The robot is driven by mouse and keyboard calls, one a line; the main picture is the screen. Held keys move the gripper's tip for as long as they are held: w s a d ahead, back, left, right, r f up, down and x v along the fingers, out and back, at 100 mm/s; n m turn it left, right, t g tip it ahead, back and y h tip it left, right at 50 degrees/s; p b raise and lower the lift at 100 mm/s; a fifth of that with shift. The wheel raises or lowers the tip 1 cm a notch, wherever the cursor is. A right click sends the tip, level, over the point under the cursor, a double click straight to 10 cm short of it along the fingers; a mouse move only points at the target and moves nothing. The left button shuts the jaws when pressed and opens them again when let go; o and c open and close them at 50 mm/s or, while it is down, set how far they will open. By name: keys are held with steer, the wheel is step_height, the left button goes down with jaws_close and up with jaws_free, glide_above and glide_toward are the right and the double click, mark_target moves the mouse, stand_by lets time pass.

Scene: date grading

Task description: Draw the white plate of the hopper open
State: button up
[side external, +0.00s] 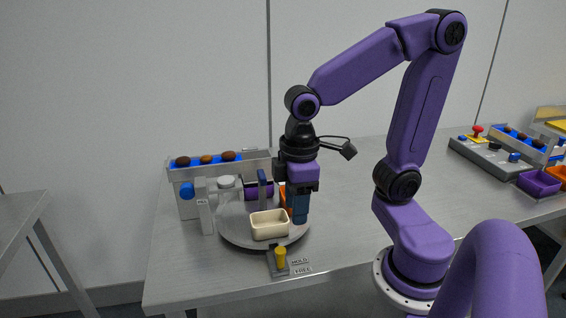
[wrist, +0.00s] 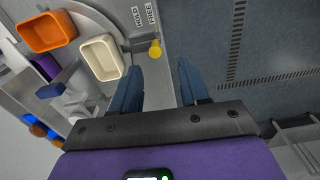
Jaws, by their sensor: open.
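The hopper is not clearly distinguishable. A grey-sided trough (side external: 260,164) with a blue bed carries several brown dates (side external: 207,160) at the left of the table. Below it a pale upright plate (side external: 205,212) with a small label stands beside a blue knob (side external: 187,190); I cannot tell whether it is the hopper's white plate. My gripper (side external: 297,208) points down right of these, beside the turntable's bins. In the wrist view its blue fingers (wrist: 158,88) are apart, with nothing between them. The trough's end and dates (wrist: 38,130) show at lower left there.
A grey turntable (side external: 232,228) carries cream (side external: 269,230), orange (wrist: 47,32) and purple (wrist: 46,67) bins. A yellow-knobbed lever (side external: 280,257) marked HOLD and FREE stands at the front edge. Another station (side external: 490,155) is far right. The table between is clear.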

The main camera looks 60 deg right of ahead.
steer(key=w+d+r+m, duration=0.2)
steer(key=w+d+m, duration=0.25)
steer(key=w, duration=0.25)
steer(key=w+d+r+m, duration=0.3)
steer(key=w+d, duration=0.2)
steer(key=w, duration=0.2)
steer(key=w+d+r+m, duration=0.2)
steer(key=d+m, duration=0.2)
steer(key=d, duration=0.5)
steer(key=w+d+r+m, duration=0.1)
steer(key=w+d+m, duration=0.15)
steer(key=d, duration=0.55)
steer(key=shift+m, duration=0.3)
steer(key=f, duration=1.6)
steer(key=shift+s+f, duration=0.25)
steer(key=shift+f, duration=0.1)
jaws_close()
